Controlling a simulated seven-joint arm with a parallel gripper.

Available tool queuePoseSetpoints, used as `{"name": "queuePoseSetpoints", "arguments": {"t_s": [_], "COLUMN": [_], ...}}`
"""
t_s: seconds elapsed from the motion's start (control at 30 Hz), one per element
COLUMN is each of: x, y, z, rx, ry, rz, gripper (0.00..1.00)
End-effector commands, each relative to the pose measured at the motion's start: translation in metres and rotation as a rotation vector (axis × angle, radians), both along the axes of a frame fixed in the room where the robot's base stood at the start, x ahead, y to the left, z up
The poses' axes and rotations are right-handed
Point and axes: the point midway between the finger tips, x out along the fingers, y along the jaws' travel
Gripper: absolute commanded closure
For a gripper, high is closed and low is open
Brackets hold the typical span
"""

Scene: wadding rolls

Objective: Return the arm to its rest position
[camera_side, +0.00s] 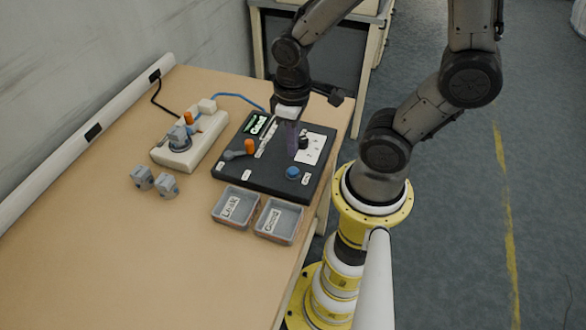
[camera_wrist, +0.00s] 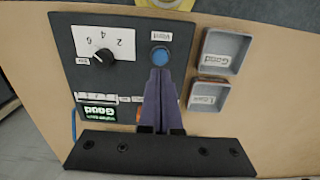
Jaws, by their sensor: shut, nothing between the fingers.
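My gripper (camera_side: 290,147) hangs over the black panel (camera_side: 228,165) on the table, with its purple fingers pointing down. In the wrist view my gripper (camera_wrist: 160,73) has its two fingers together with nothing between them. The fingertips appear just below the blue button (camera_wrist: 160,56) in that view. In the side view the blue button (camera_side: 292,173) is clear of the fingers, nearer the front of the panel. The arm is bent above the panel. Part of the panel's middle is hidden behind the fingers.
The panel has a dial (camera_wrist: 104,56), a green "Good" display (camera_side: 259,124) and an orange-tipped lever (camera_side: 249,147). Trays marked Leak (camera_side: 247,219) and Good (camera_side: 293,236) lie in front. Grey blocks (camera_side: 167,187) and a beige fixture (camera_side: 176,157) stand left. The near table is clear.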

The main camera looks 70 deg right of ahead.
Motion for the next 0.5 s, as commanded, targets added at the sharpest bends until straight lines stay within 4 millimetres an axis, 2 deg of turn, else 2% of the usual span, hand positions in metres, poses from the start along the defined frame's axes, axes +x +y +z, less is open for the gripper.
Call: {"name": "queuePoseSetpoints", "arguments": {"t_s": [0.13, 0.5], "x": [0.0, 0.0], "y": [0.0, 0.0], "z": [0.0059, 0.0062], "rx": [0.0, 0.0], "ry": [-0.001, -0.001], "rz": [0.0, 0.0], "gripper": [1.0, 1.0]}}
